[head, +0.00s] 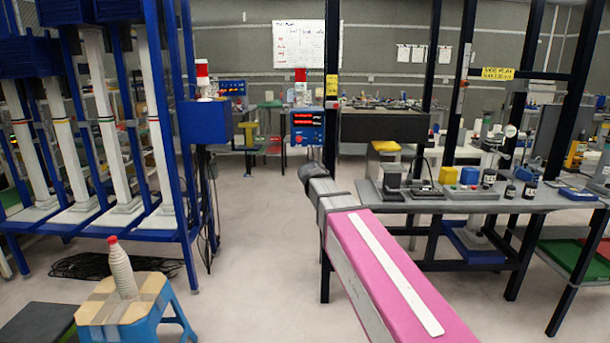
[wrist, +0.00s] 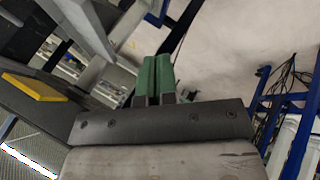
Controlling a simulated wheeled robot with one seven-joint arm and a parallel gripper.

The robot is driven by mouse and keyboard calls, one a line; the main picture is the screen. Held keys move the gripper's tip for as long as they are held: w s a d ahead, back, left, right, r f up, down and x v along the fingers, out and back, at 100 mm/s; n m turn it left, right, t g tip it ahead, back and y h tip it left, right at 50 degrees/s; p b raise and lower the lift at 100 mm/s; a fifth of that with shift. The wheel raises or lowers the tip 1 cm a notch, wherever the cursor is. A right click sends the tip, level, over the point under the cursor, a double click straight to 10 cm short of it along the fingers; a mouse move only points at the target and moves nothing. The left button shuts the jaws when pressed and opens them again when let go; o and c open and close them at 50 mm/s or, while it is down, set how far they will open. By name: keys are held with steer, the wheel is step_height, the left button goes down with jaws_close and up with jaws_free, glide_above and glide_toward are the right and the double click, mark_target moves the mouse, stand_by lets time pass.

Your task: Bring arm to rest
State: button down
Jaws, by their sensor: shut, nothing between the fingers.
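My gripper (wrist: 157,62) shows in the wrist view as two green fingers side by side, shut with nothing between them. Beyond the fingertips is pale floor. In the head view my pink arm, with a white strip along its top, reaches forward from the lower right to a dark grey joint near the middle. My gripper itself cannot be made out in the head view.
A workbench (head: 500,203) with instruments stands right of my arm. A dark upright post (head: 331,110) is close by its far end. A blue rack (head: 185,160) and a stool (head: 122,305) with a white bottle (head: 121,270) stand left. Open floor (head: 250,250) lies between.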

steer(key=s+d+f+m+g+y, duration=0.1)
steer(key=s+d+f+g, duration=0.1)
steer(key=s+f, duration=0.5)
steer(key=s+d+f+m+g+y, duration=0.2)
steer(key=s+d+f, duration=0.3)
steer(key=f, duration=0.6)
steer(key=s+d+f+m+g+y, duration=0.1)
steer(key=s+d+f+m+g, duration=0.1)
steer(key=s+f, duration=0.7)
steer(key=shift+s+d+y, duration=0.4)
steer(key=shift+d, duration=0.4)
